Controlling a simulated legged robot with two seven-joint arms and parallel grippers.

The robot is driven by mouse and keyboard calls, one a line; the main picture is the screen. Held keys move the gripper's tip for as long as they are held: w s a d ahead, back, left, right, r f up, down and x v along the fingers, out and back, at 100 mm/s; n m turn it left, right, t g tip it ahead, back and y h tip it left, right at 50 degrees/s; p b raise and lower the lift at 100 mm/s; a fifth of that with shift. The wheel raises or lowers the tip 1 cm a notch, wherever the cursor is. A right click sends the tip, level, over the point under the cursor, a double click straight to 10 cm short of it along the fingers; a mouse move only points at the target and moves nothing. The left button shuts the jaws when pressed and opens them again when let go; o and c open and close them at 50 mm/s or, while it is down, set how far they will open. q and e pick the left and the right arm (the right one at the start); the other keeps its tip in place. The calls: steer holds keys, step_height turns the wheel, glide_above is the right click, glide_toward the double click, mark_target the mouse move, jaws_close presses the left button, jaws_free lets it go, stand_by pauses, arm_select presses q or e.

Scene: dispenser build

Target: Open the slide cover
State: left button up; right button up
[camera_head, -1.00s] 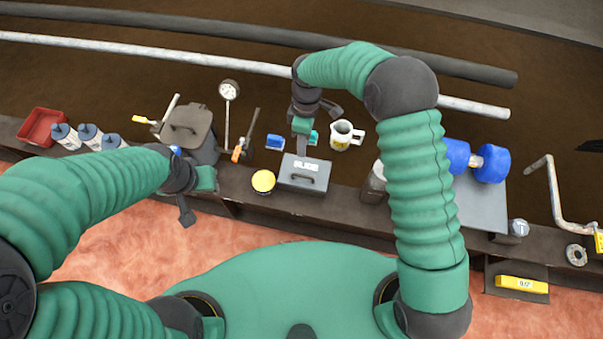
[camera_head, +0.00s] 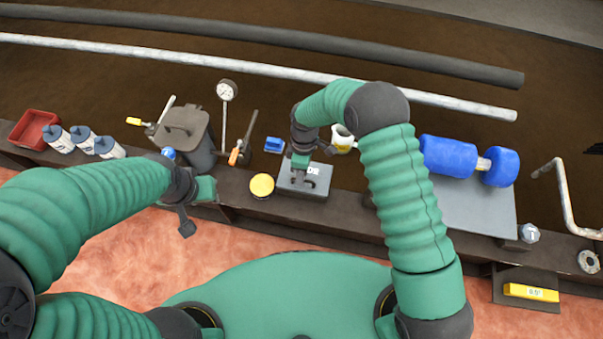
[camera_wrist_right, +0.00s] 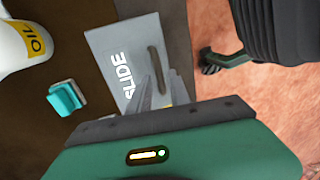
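The slide cover (camera_head: 321,188) is a grey plate with white lettering and a dark bar handle, on the dark ledge. In the right wrist view the cover (camera_wrist_right: 108,48) reads "SLIDE", and its handle (camera_wrist_right: 157,62) lies just beyond my fingertips. My right gripper (camera_head: 298,181) is over the cover and hides part of it and its lettering. In the wrist view its two fingers (camera_wrist_right: 160,80) are apart with a gap at the near end of the handle; I cannot tell whether they touch it. My left gripper (camera_head: 187,222) hangs away to the left, its finger opening unclear.
A yellow-topped round can (camera_head: 262,185) stands close left of the cover. A blue block (camera_head: 274,144) and an oil mug (camera_head: 343,138) are behind it. A teal block (camera_wrist_right: 66,97) lies beside the cover in the wrist view. Blue rollers (camera_head: 449,157) are to the right.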

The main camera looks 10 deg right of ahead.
jaws_close()
steer(key=shift+w, duration=0.15)
stand_by(1.0)
